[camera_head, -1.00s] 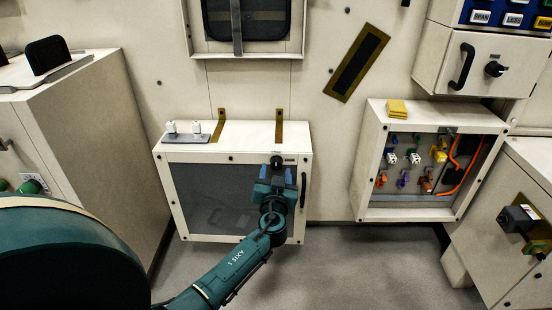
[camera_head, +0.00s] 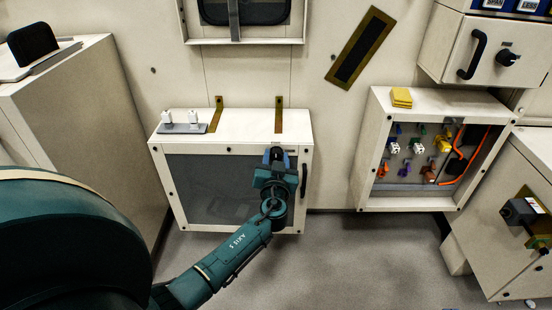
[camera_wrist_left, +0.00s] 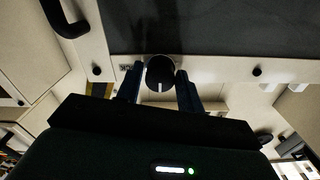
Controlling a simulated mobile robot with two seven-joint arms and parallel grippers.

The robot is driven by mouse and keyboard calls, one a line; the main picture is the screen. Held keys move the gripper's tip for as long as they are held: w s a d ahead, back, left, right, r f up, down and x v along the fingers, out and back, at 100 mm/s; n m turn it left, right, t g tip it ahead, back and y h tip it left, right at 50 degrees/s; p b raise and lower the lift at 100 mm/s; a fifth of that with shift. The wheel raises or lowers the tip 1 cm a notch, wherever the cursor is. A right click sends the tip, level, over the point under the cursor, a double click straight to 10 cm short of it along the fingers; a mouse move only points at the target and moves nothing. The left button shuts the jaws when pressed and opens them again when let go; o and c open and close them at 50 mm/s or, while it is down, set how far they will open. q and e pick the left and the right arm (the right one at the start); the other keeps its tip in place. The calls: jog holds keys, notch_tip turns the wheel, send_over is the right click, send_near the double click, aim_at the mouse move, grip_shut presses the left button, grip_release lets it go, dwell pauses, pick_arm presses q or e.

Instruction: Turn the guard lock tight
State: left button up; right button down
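The guard lock is a round black knob (camera_head: 277,153) at the upper right of the front of the low cream cabinet (camera_head: 232,146) with a dark window. In the left wrist view the knob (camera_wrist_left: 160,70) shows a short pale line pointing along the fingers. My left gripper (camera_head: 277,160) is at the knob, its two blue fingers on either side of it. In the left wrist view the left gripper (camera_wrist_left: 160,82) looks open, with narrow gaps beside the knob; contact is hard to tell. My right gripper is not in view.
A black handle (camera_head: 304,181) stands just right of the knob. A grey plate with two white pegs (camera_head: 182,128) and two brass strips (camera_head: 279,115) are on the cabinet top. An open box with coloured parts (camera_head: 418,197) is to the right. The floor (camera_head: 350,260) between is clear.

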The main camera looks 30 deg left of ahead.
pick_arm(q)
jog(key=c, duration=0.6)
jog(key=shift+c, duration=0.2)
